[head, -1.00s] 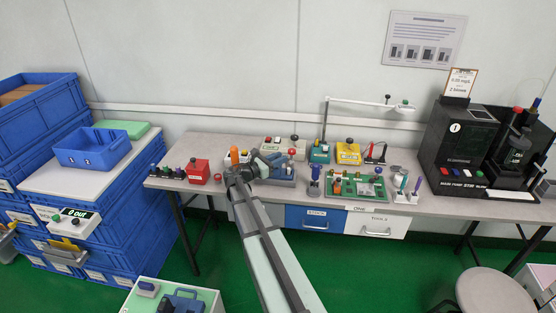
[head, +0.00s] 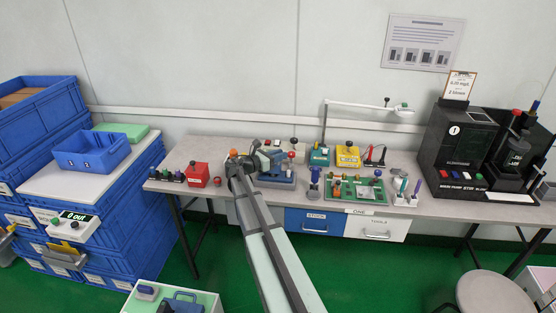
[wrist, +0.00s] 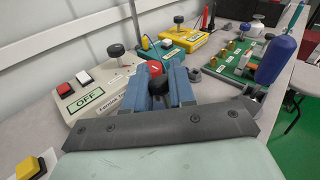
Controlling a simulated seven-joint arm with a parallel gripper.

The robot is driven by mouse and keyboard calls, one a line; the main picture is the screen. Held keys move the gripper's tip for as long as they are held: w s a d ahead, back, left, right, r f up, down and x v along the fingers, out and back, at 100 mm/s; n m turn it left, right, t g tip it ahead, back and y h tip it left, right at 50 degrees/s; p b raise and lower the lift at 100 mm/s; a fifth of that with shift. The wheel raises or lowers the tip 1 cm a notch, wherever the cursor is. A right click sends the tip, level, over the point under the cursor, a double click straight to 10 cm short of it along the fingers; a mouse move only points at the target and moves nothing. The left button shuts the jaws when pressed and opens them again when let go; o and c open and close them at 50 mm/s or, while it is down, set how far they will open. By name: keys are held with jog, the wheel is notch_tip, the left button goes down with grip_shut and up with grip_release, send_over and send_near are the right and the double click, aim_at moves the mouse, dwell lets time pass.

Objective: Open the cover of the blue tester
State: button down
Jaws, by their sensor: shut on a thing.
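My gripper (head: 270,157) is at the middle of the bench, above a blue-grey tester (head: 276,183). In the wrist view, the two blue fingers (wrist: 160,86) of my gripper reach past its dark bar and are shut on a black knob (wrist: 156,89). A red round knob (wrist: 155,67) shows just behind the fingers.
A beige tester (wrist: 88,93) stands close at the left and behind. A teal tester (head: 319,156) and a yellow tester (head: 347,155) stand behind to the right. A green board (head: 350,190) and a blue-handled tool (head: 315,174) are at the right.

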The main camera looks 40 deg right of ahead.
jog(key=shift+w+r, duration=0.1)
jog(key=shift+r, duration=0.1)
jog(key=c, duration=1)
grip_release()
jog(key=shift+f, duration=0.1)
jog(key=shift+c, duration=0.2)
notch_tip(320, 180, up, 10)
jog(key=shift+r, duration=0.1)
